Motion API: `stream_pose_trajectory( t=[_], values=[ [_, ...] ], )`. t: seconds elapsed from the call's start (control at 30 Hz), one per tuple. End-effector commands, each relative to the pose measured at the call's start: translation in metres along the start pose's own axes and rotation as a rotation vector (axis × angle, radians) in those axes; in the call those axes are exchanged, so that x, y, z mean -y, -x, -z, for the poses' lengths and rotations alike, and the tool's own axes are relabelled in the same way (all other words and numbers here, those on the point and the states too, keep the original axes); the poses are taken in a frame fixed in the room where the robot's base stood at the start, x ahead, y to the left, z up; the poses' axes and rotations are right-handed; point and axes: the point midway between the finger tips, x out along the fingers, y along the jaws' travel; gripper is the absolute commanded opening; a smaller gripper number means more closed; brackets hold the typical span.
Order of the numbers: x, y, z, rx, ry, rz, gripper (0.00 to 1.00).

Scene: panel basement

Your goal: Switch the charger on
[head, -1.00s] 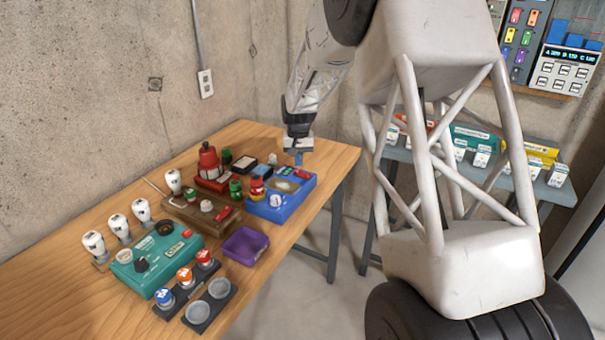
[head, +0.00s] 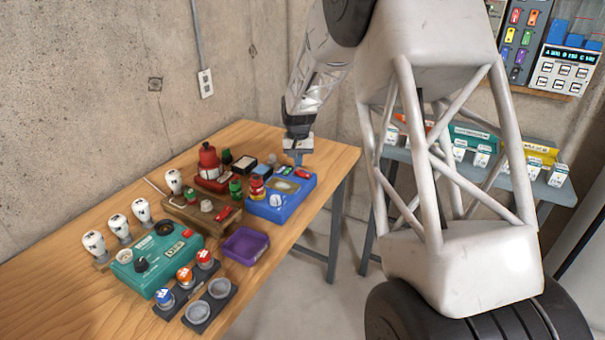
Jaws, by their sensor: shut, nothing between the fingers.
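A blue box (head: 284,207) stands near the right edge of the wooden table. It has an oval window, a white knob (head: 276,201) on its front part and a small red part (head: 302,173) at its back right. It may be the charger; I cannot read a label. My gripper (head: 298,161) points down at the back right corner of this box, close to the red part. It is shut and holds nothing. I cannot tell whether the fingertips touch the box. A teal box (head: 157,262) with a dark knob and a round dark dial stands at the front left.
A brown wooden block (head: 205,208), a red bottle-shaped thing (head: 209,160) and small jars crowd the space left of the blue box. A purple tray (head: 246,245) lies in front. White bulb-like pieces (head: 142,211) line the left. Bare wood (head: 335,160) shows to the right.

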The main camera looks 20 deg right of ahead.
Motion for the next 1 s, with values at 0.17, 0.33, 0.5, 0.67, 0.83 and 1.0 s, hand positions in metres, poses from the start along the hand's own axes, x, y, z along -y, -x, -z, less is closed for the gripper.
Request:
stream_pose_trajectory(
  t=[0.17,0.33,0.5,0.67,0.83,1.0],
  values=[
    [0.000,-0.002,0.000,0.000,0.000,0.000,0.00],
    [0.000,-0.004,0.000,0.000,0.000,0.000,0.00],
    [0.000,-0.006,0.000,0.001,0.000,0.000,0.00],
    [0.000,-0.007,0.000,0.001,0.000,0.000,0.00],
    [0.000,-0.009,0.000,0.001,0.000,0.000,0.00],
    [0.000,-0.011,0.000,0.001,0.000,0.000,0.00]
  ],
)
